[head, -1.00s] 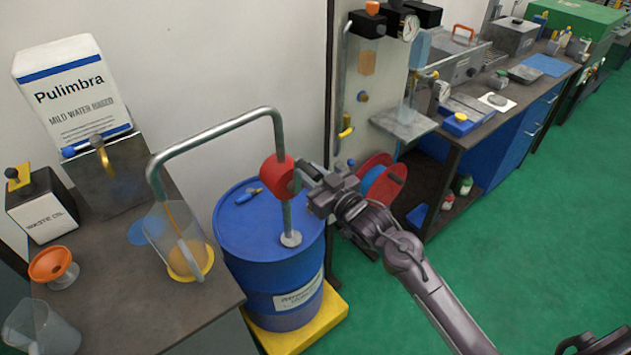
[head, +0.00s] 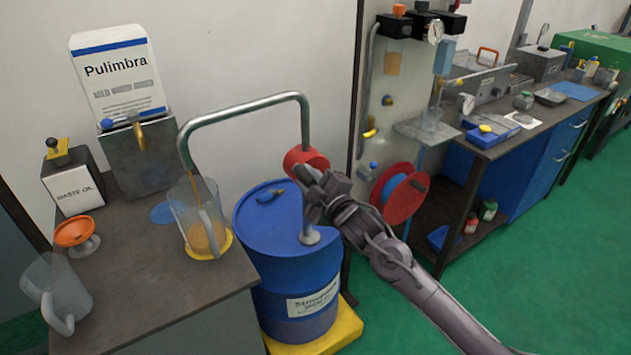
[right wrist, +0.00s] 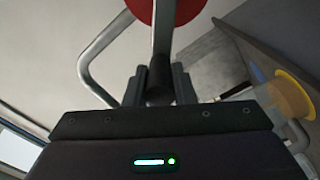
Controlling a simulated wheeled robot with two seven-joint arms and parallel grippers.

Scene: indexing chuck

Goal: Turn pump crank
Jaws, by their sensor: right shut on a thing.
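The hand pump has a red body (head: 300,158) on a grey upright pipe (head: 307,215) that goes into the top of the blue drum (head: 270,240). Its grey spout pipe (head: 240,108) bends over to a clear jug (head: 180,205) holding amber liquid (head: 205,238). My right gripper (head: 316,195) is just below and in front of the red body, hiding most of the crank. In the right wrist view its fingers (right wrist: 160,84) are shut on the dark crank handle (right wrist: 159,90), with the red body (right wrist: 168,8) above. My left gripper is not in view.
The drum stands on a yellow base (head: 335,330) beside the bench (head: 160,290). On the bench are an orange funnel (head: 76,232), an empty clear jug (head: 60,290) and a waste oil box (head: 75,185). A red reel (head: 405,195) stands close to my right arm.

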